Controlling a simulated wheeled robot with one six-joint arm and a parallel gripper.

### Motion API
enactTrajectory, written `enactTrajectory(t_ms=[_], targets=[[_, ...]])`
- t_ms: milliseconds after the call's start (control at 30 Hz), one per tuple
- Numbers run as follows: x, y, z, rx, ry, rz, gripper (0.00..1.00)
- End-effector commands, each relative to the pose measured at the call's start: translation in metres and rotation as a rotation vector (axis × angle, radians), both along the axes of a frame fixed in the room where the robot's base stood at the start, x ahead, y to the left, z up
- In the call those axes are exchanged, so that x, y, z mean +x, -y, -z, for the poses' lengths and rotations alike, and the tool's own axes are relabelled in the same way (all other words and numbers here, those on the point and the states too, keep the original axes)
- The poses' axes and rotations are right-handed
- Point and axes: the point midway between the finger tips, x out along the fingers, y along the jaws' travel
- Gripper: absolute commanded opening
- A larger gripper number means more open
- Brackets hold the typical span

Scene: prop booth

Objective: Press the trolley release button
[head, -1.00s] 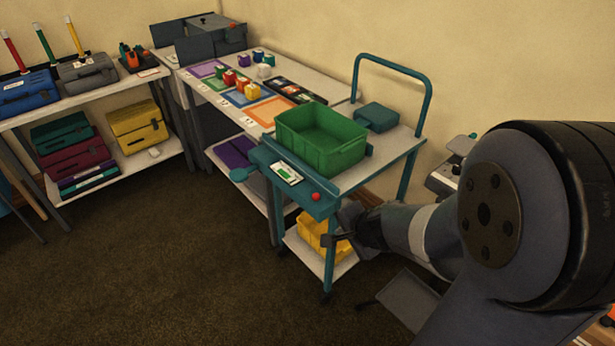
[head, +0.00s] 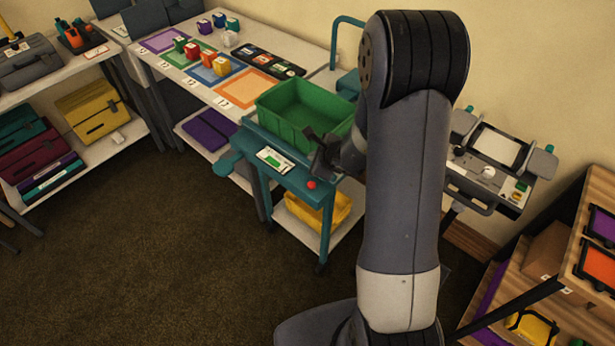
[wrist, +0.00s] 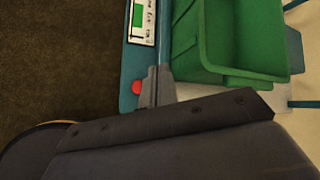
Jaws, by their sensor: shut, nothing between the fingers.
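The red release button (head: 311,184) sits at the right end of the teal front panel of the trolley (head: 290,181) in the head view. It also shows in the wrist view (wrist: 137,87), fully visible. My gripper (head: 318,148) is shut and empty, above and a little behind the button in the head picture. In the wrist view the closed fingers (wrist: 157,75) lie just right of the button, along the panel's inner edge. I cannot tell how high they are above the panel. A card with a green mark (head: 273,160) lies on the panel, left of the button.
A green crate (head: 285,118) stands on the trolley top close to my gripper. A yellow bin (head: 335,210) is on its lower shelf. A table with coloured mats (head: 255,88) adjoins behind left. A device on a stand (head: 497,147) is at right. Floor in front is clear.

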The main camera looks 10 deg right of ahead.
Motion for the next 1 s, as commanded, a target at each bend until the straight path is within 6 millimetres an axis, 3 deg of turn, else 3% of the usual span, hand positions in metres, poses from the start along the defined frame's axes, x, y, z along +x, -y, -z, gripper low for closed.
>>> enactTrajectory(t_ms=[367,833,1000], targets=[[0.0,0.0,0.004,0.0,-0.001,-0.001,0.0],[-0.001,0.0,0.067,0.0,-0.002,-0.001,0.0],[0.0,0.0,0.081,-0.002,0.001,-0.001,0.0]])
